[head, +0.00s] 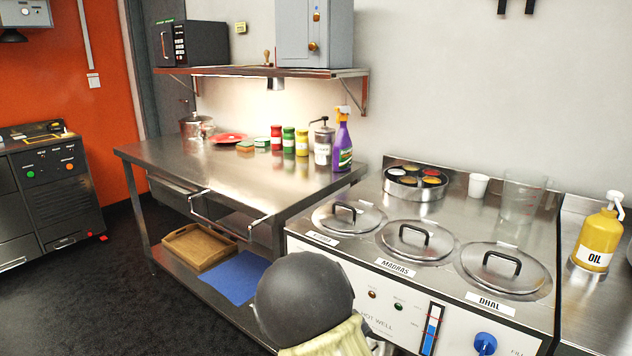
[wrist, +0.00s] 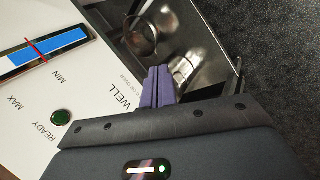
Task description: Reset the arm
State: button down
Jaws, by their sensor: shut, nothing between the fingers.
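My gripper (wrist: 158,82) is shut and empty in the wrist view, its two purplish fingers side by side. It is close to the white front panel of the hot well (wrist: 95,75), near the WELL lettering. In the head view my dark rounded arm link stands low in the middle, in front of the hot well (head: 345,268), and hides most of the gripper. The hot well's top carries three lidded pots, labelled MADRAS (head: 415,242) in the middle and DHAL (head: 504,270) at the right; the left label is hard to read.
A steel table (head: 235,165) with bottles and jars stands at the left, with a wooden tray (head: 200,247) on its lower shelf. A spice tin (head: 414,189), white cup (head: 478,186), clear jug (head: 523,197) and oil bottle (head: 597,240) stand behind and right of the pots. Dark floor is clear at left.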

jog(key=s+d+r+m+y, duration=0.2)
jog(key=s+d+r+y, duration=0.1)
jog(key=s, duration=0.6)
jog(key=s+d+r+m+y, duration=0.2)
jog(key=s+r+y, duration=0.15)
jog(key=s, duration=0.65)
notch_tip(320, 180, up, 27)
jog(key=p, duration=2.6)
jog(key=shift+w+f+p, duration=0.15)
jog(key=shift+w+p, duration=0.1)
jog(key=shift+p, duration=0.05)
jog(key=shift+s+d, duration=0.1)
